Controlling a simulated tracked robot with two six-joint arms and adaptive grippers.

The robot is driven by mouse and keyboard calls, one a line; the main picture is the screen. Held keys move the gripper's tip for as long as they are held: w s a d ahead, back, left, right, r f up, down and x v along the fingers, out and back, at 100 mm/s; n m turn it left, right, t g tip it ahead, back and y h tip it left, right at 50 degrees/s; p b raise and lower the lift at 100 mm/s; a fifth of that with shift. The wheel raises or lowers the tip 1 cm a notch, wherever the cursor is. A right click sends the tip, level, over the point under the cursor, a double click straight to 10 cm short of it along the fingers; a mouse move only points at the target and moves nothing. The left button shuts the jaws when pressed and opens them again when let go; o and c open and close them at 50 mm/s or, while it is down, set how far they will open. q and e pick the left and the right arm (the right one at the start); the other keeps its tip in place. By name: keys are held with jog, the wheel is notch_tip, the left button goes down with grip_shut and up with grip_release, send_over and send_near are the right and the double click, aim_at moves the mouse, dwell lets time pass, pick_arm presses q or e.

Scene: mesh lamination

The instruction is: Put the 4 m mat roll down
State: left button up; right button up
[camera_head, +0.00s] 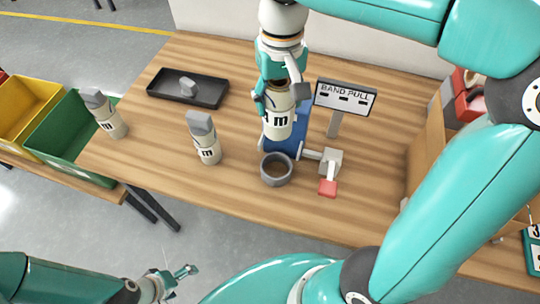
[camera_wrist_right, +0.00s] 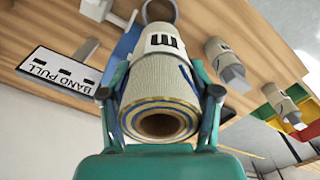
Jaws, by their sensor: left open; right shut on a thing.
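A cream mat roll (camera_head: 277,126) with a dark "m" label is in my right gripper (camera_head: 281,98), which is shut on it from above. The number on its label is not readable, so I cannot tell its length. In the right wrist view the roll (camera_wrist_right: 160,85) sits between both fingers (camera_wrist_right: 160,98), its hollow core end facing the camera. It is over or on a blue strip (camera_head: 285,143); I cannot tell if it touches. Two similar rolls stand at left (camera_head: 110,118) and centre (camera_head: 206,143). My left gripper (camera_head: 178,276) is open and empty, off the table's front edge.
A grey ring-shaped cup (camera_head: 276,169) sits just in front of the held roll. A "BAND PULL" sign (camera_head: 345,97) and a red-tipped lever (camera_head: 328,186) stand to the right. A black tray (camera_head: 205,93) lies at the back left. Green (camera_head: 66,140) and yellow (camera_head: 28,108) bins stand left.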

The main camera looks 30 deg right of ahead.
notch_tip(320, 180, down, 19)
jog(key=shift+f, duration=0.1)
dwell(0.4)
jog(key=o, duration=1.3)
jog(key=shift+o, duration=0.2)
notch_tip(320, 180, up, 12)
jog(key=shift+s, duration=0.15)
